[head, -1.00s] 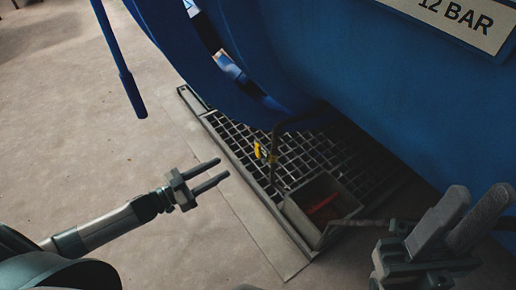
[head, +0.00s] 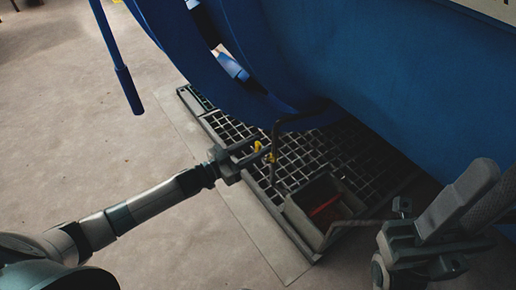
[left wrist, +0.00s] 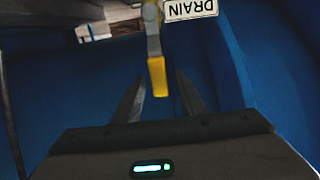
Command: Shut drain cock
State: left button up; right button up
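The drain cock's yellow lever (head: 258,146) is on a thin pipe (head: 275,150) below the blue vessel. In the left wrist view the yellow lever (left wrist: 158,76) hangs from a grey valve body, beside a white DRAIN label (left wrist: 190,9). My left gripper (head: 258,148) is open, with its fingers reaching to the lever. In the left wrist view the lever's tip lies between the two open fingers (left wrist: 160,98), with a gap showing on each side. My right gripper (head: 490,195) is at the lower right, away from the cock; its fingers look close together, and whether they touch is unclear.
The blue vessel (head: 350,80) fills the upper right. A floor grating (head: 310,150) lies under the pipe. A grey open box with something red inside (head: 310,222) stands on it. A blue bar (head: 127,88) hangs at upper left. The floor at left is clear.

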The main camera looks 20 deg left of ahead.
pick_arm(q)
jog(key=shift+w+d, duration=0.2)
jog(key=shift+w, duration=0.1)
grip_shut()
